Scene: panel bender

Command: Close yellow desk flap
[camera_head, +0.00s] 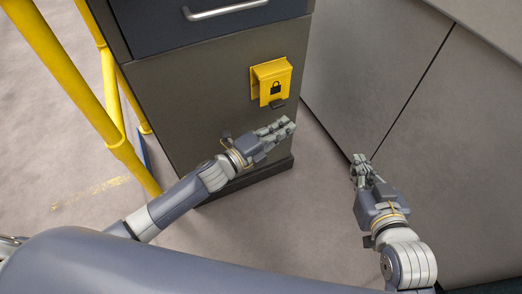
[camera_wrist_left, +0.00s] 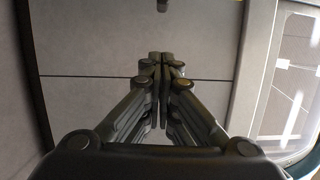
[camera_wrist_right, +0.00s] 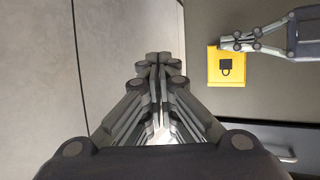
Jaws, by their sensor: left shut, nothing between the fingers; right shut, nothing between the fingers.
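The yellow flap (camera_head: 271,82), marked with a black padlock, is on the dark front of the desk cabinet, below a drawer. It juts out from the panel, with a small dark tab at its lower edge; its exact angle is hard to judge. It also shows in the right wrist view (camera_wrist_right: 227,72), partly covered by my left gripper. My left gripper (camera_head: 289,126) is shut and empty, apart from the flap and just below it in the head view. My right gripper (camera_head: 358,164) is shut and empty, lower and to the right of the flap. The left wrist view does not show the flap.
The dark drawer (camera_head: 210,24) with a metal handle (camera_head: 226,10) is above the flap. Yellow rails (camera_head: 85,95) stand left of the cabinet. Large grey panels (camera_head: 440,130) rise on the right. Bare floor (camera_head: 270,225) lies in front of the cabinet.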

